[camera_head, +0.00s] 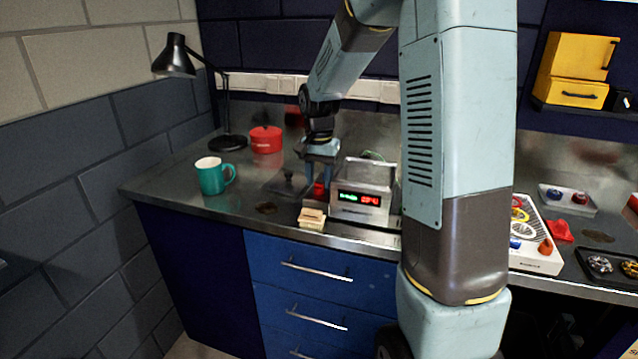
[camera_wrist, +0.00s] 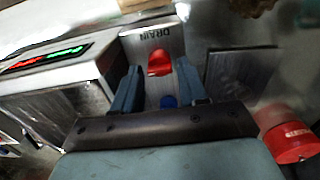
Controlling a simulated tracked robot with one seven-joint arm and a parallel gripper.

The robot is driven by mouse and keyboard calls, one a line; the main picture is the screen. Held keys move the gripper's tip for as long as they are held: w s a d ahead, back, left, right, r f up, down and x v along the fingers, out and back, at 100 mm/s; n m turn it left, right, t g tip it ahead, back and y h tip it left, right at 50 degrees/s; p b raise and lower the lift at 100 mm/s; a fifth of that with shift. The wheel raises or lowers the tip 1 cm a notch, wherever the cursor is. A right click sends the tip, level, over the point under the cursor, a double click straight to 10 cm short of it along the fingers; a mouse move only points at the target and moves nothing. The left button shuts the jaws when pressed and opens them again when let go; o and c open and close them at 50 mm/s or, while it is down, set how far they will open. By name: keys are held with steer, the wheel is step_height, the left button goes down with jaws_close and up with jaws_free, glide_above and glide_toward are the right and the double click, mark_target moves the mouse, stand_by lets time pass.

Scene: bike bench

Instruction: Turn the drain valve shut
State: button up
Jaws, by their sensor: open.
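The red drain valve handle (camera_head: 319,190) stands beside the metal box with the lit display, on the left of that box in the head view. In the wrist view the red handle (camera_wrist: 160,62) sits on a metal plate marked DRAIN (camera_wrist: 138,42), with a small blue part (camera_wrist: 168,101) nearer to my palm. My gripper (camera_head: 319,178) points down above the valve. In the wrist view my gripper (camera_wrist: 158,82) is open, with one finger on each side of the red handle. I cannot tell whether either finger touches it.
The metal box (camera_head: 362,192) has green and red digits. A red tin (camera_head: 266,139), a teal mug (camera_head: 211,176) and a black lamp (camera_head: 229,143) stand to the left. A small wooden block (camera_head: 311,219) lies near the front edge. A white tray with coloured parts (camera_head: 540,262) lies right.

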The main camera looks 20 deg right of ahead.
steer(key=shift+f, duration=0.85)
steer(key=c, duration=0.8)
steer(key=shift+o, duration=0.2)
